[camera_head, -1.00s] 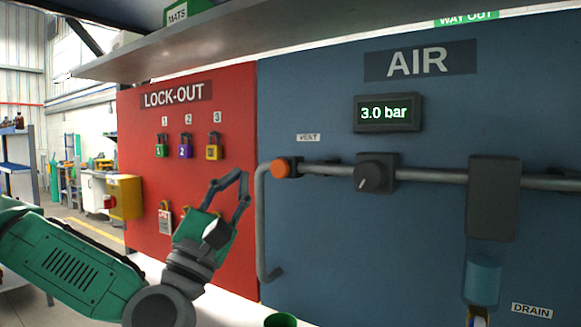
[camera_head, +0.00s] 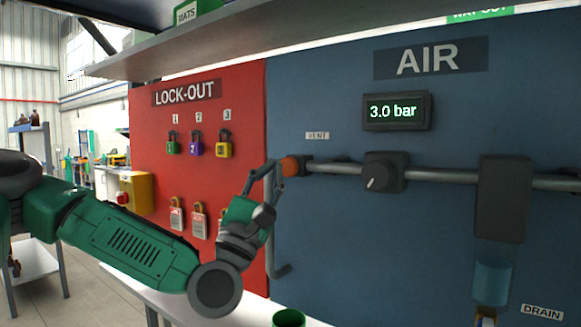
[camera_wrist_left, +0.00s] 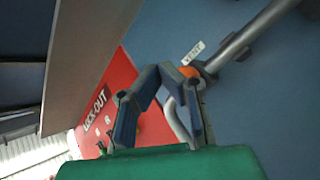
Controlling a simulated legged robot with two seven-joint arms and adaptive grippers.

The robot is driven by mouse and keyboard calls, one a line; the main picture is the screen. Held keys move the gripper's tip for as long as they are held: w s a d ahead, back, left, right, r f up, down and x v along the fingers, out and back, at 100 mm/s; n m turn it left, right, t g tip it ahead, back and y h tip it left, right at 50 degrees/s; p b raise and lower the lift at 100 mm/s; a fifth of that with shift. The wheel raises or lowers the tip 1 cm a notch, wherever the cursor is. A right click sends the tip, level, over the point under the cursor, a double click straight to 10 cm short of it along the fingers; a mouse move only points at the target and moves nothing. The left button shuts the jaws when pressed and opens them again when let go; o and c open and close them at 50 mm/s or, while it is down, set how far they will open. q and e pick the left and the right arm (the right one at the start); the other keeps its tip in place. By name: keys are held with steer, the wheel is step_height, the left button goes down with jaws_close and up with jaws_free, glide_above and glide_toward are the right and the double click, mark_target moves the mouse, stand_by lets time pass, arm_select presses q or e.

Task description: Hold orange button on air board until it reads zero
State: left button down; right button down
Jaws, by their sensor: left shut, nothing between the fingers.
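The orange button (camera_head: 290,167) sits at the left end of the grey pipe on the blue AIR board (camera_head: 420,230), under the VENT label (camera_head: 318,135). The display (camera_head: 396,111) reads 3.0 bar. My left gripper (camera_head: 272,166) is shut and empty, with its fingertips at the button's left side. Whether they touch it I cannot tell. In the left wrist view the orange button (camera_wrist_left: 189,72) shows just beyond the fingertips and is partly hidden by them. My right gripper is in neither view.
A black knob (camera_head: 384,172) and a filter unit (camera_head: 503,200) sit on the pipe to the right. The red LOCK-OUT board (camera_head: 150,130) with padlocks and tags is to the left. A shelf (camera_head: 300,38) overhangs both boards. A green cup (camera_head: 289,318) stands below.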

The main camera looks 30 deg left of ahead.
mark_target(290, 167)
arm_select(q)
steer(key=shift+w+a+b, duration=0.15)
steer(key=shift+w+b, duration=0.2)
steer(key=shift+w, duration=0.85)
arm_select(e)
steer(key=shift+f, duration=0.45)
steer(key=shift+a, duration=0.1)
arm_select(q)
steer(key=shift+a+f, duration=0.1)
steer(key=shift+a, duration=0.3)
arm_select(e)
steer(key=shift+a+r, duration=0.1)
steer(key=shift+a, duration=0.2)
arm_select(q)
steer(key=shift+d, duration=0.2)
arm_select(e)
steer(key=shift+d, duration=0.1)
arm_select(q)
steer(key=shift+d, duration=0.1)
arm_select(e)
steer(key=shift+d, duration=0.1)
